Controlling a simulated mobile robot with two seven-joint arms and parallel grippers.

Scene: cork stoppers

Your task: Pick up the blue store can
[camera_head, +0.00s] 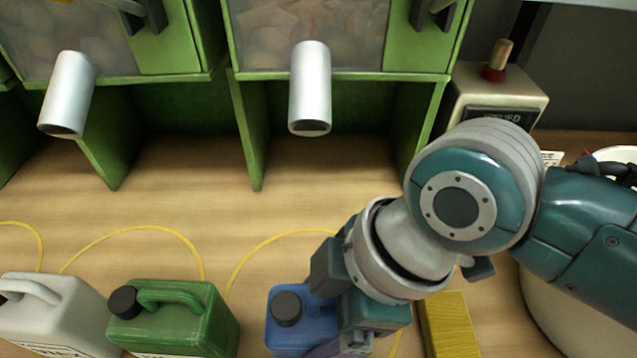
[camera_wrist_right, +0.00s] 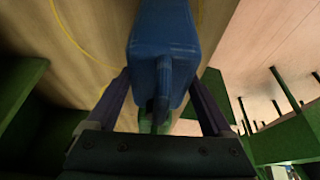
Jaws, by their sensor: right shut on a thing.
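The blue store can (camera_head: 291,325) stands on the wooden bench at the lower middle of the head view, with its dark round cap at the top left. My right gripper (camera_head: 345,318) comes down over its right side and hides that part of the can. In the right wrist view the blue can (camera_wrist_right: 165,45) lies between the two fingers, and my right gripper (camera_wrist_right: 165,105) is shut on it. Whether the can touches the bench is hidden. My left gripper is not in view.
A green can (camera_head: 185,315) and a white can (camera_head: 60,310) stand to the left. A yellow block (camera_head: 448,325) lies right of my gripper. Green dispensers with white spouts (camera_head: 310,88) stand behind. Thin yellow curves mark the bench. A small machine (camera_head: 500,90) stands at the back right.

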